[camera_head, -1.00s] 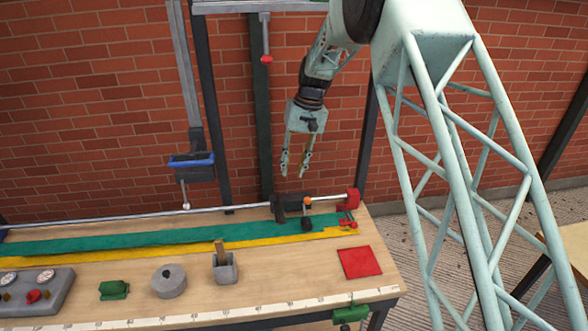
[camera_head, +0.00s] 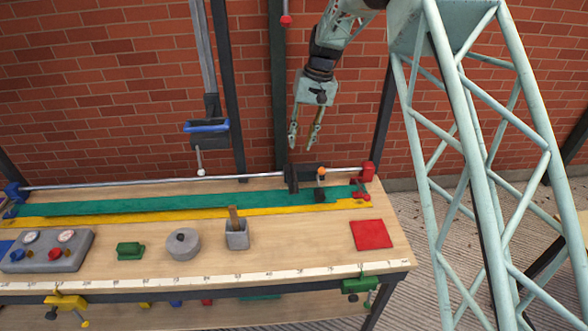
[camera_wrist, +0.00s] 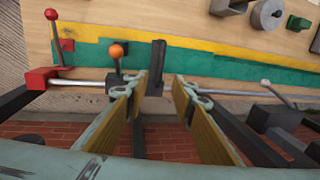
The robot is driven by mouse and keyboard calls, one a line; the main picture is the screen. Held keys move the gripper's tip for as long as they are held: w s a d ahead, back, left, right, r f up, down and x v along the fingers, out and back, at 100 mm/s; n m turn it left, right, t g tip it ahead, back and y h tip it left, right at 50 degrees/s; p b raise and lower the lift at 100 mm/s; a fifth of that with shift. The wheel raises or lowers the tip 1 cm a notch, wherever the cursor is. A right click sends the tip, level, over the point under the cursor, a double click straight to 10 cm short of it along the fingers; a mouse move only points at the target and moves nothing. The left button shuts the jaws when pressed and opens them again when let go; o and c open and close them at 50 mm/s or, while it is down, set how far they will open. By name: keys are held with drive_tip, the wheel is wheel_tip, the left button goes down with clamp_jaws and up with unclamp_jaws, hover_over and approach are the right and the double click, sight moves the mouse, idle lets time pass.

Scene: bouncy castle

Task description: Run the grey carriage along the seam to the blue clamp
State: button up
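The carriage (camera_head: 292,179) is a dark grey block on the metal rail near its right end, with an orange-knobbed lever (camera_head: 321,172) beside it. It also shows in the wrist view as a dark upright post (camera_wrist: 157,62). The blue clamp (camera_head: 14,192) is at the rail's far left end. The seam lies where the green cloth (camera_head: 150,204) meets the yellow cloth (camera_head: 130,219). My gripper (camera_head: 304,145) points down, open and empty, just above the carriage. In the wrist view the post shows between the fingertips (camera_wrist: 164,88); contact cannot be told.
A red clamp (camera_head: 368,172) ends the rail on the right. A blue-handled hanging arm (camera_head: 207,127) comes down near the rail, left of the carriage. A gauge box (camera_head: 45,251), green block (camera_head: 130,250), grey disc (camera_head: 183,245), grey holder (camera_head: 237,235) and red square (camera_head: 371,235) lie in front.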

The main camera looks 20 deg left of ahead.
sight(293, 171)
drive_tip(key=shift+s+a+f, duration=0.2)
drive_tip(key=shift+a+f, duration=0.15)
drive_tip(key=shift+f, duration=1.7)
drive_tip(key=shift+s+a+f, duration=0.15)
drive_tip(key=shift+a+f, duration=0.25)
drive_tip(key=shift+f, duration=1.7)
drive_tip(key=shift+s+a+f, duration=0.2)
drive_tip(key=shift+a+f, duration=0.15)
drive_tip(key=shift+f, duration=1.7)
clamp_jaws()
